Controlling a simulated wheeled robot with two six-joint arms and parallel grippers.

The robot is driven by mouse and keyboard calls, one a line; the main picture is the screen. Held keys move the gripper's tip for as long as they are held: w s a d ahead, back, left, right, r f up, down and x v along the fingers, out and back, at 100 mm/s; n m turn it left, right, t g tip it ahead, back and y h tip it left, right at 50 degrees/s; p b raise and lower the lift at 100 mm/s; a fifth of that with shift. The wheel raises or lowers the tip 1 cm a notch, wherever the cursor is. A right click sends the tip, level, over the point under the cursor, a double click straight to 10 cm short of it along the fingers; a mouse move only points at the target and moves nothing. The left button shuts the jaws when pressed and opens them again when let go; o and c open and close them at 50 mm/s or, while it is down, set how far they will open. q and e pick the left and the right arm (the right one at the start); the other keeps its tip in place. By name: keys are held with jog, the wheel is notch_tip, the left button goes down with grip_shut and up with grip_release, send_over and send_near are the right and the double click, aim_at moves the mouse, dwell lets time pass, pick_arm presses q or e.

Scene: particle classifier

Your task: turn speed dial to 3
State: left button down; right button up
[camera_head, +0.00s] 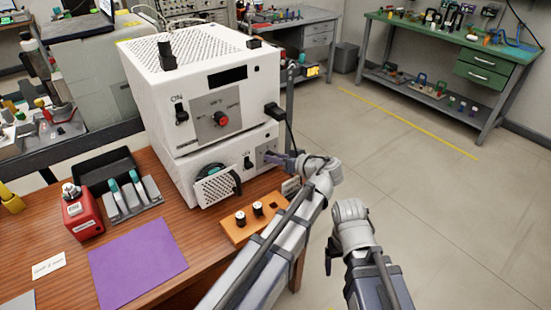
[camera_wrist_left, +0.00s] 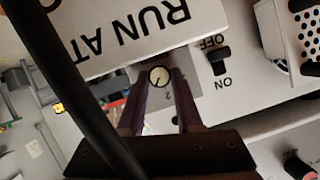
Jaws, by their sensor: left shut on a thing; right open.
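The speed dial (camera_wrist_left: 158,76) is a small pale round knob with a dark pointer line, on a grey panel of the machine's lower unit (camera_head: 180,168). A printed 2 shows just below it in the left wrist view. The dial's other numbers are hidden or too small to read. My left gripper (camera_head: 285,160) has its fingers on either side of the dial and is shut on it, also in the left wrist view (camera_wrist_left: 160,80). In the head view the gripper hides the dial. My right gripper (camera_head: 330,258) is off to the right, away from the machine, and holds nothing visible.
An ON/OFF switch (camera_wrist_left: 219,60) sits beside the dial. A dark cable plug (camera_head: 273,111) and cord hang nearby at the upper unit's corner.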

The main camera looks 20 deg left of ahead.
pick_arm(q)
jog(key=shift+w+d+f+m+g+y+b, duration=0.1)
jog(key=shift+m+g+y+b, duration=0.1)
jog(key=shift+m, duration=0.2)
jog(key=shift+w+f+m+g+y+b, duration=0.1)
jog(key=shift+m+y+b, duration=0.1)
jog(key=shift+m, duration=0.2)
jog(key=shift+s+r+m+g, duration=0.15)
jog(key=shift+m+g, duration=0.15)
jog(key=shift+m, duration=0.2)
jog(key=c, duration=0.6)
grip_release()
